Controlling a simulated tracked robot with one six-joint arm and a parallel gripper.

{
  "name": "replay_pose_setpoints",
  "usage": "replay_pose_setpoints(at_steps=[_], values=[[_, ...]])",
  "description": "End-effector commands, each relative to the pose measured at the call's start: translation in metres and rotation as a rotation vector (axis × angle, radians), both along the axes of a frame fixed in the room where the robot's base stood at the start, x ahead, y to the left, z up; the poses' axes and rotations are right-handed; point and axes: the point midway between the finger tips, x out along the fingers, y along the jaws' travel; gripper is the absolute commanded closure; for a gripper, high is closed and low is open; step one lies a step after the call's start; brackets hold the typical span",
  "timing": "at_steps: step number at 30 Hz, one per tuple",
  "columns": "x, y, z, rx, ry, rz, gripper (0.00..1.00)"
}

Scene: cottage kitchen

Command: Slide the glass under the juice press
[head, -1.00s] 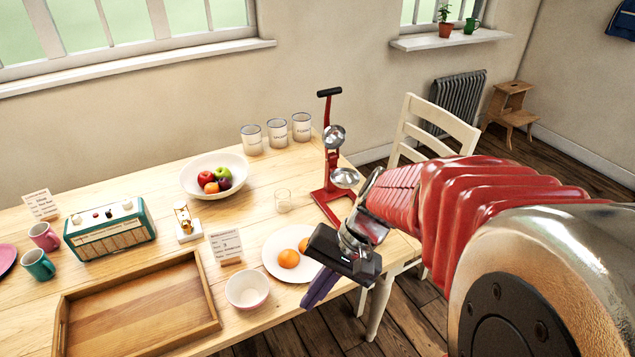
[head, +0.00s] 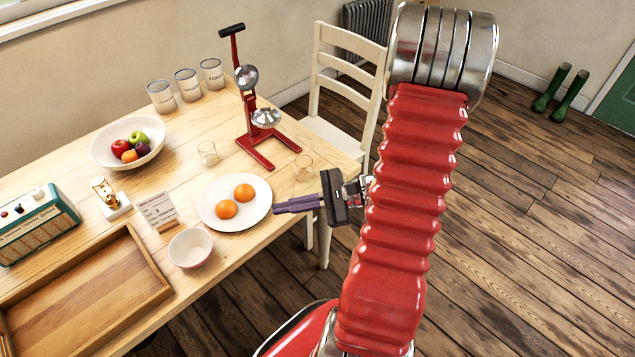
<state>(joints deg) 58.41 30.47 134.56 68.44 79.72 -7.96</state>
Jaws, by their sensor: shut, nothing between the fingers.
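The red juice press (head: 247,99) stands upright near the table's right end, its metal cup above a red base frame. A small clear glass (head: 208,154) stands on the table just left of the press base. A second clear glass (head: 303,168) stands to the right of the base, near the table's edge. Neither glass is under the press. My gripper (head: 277,207) is shut and empty. It points left, in front of the second glass and by the right rim of the plate, apart from both glasses.
A white plate (head: 209,213) with two oranges lies in front of the press. Three canisters (head: 187,85) stand behind it. A fruit bowl (head: 103,156), a card (head: 158,210), a small bowl (head: 189,249) and a wooden tray (head: 147,276) are further left. A chair (head: 329,102) stands behind the table's right end.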

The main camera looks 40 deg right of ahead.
Motion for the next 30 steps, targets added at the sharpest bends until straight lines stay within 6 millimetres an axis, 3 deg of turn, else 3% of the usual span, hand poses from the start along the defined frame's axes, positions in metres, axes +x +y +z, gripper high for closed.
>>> replay_pose_setpoints(at_steps=[8, 18, 24, 30], values=[[-0.005, -0.068, -0.037, 0.208, -0.014, -0.321, 1.00], [-0.038, -0.150, -0.093, 0.414, -0.054, -0.720, 1.00], [-0.057, -0.175, -0.115, 0.474, -0.070, -0.860, 1.00], [-0.060, -0.179, -0.119, 0.482, -0.073, -0.883, 1.00]])
